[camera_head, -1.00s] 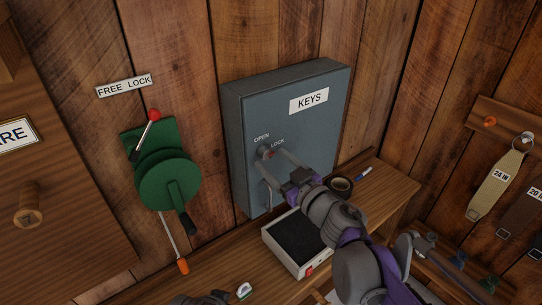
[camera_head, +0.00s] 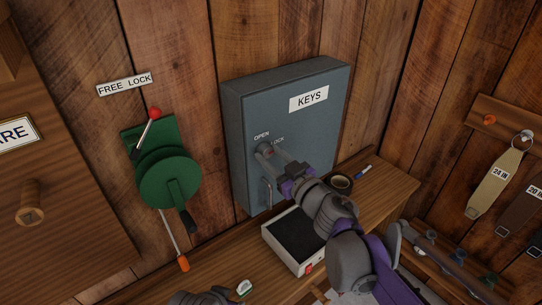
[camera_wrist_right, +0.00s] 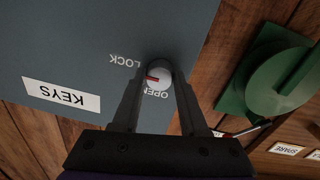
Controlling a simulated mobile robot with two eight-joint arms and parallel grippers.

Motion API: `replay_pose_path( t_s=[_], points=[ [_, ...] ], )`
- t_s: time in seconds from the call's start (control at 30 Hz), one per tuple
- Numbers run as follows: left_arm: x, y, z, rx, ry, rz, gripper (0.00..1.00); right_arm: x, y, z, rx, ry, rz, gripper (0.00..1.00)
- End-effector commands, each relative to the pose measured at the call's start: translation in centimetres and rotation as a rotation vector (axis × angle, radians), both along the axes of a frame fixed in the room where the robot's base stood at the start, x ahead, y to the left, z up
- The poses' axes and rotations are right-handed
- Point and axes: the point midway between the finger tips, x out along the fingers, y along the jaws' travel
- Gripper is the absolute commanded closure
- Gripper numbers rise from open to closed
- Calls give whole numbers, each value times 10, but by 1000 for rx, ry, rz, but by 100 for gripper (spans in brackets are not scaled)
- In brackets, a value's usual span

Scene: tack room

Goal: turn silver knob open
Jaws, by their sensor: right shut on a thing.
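The silver knob (camera_head: 263,149) is on the front of the blue-grey key cabinet (camera_head: 300,130), between the OPEN and LOCK labels. In the right wrist view the knob (camera_wrist_right: 160,77) is a round pale disc with a red mark pointing left in that picture. My right gripper (camera_head: 270,155) is shut on the knob, its two fingers (camera_wrist_right: 159,68) on either side of it. The fingers hide part of the knob and labels. Part of my left arm (camera_head: 200,298) shows at the bottom edge; its fingers cannot be made out.
A bar handle (camera_head: 265,192) is below the knob. A green winch (camera_head: 168,180) with a red-tipped lever is on the wall to the left.

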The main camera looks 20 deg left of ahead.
Motion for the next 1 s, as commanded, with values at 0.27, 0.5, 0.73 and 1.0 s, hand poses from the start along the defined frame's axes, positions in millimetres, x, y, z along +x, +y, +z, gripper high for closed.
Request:
replay_pose_path(
  t_s=[0.27,0.5,0.73,1.0],
  points=[
    [0,0,-1,0,1,0,50,0,0,0,-24,-30,-1,100],
    [-1,0,-3,0,2,0,50,0,0,-1,-107,-139,0,100],
    [-2,0,-5,0,3,0,50,1,-1,-1,-235,-302,-1,100],
    [-1,0,-4,0,2,0,50,1,-1,-1,-394,-505,-1,100]
  ],
)
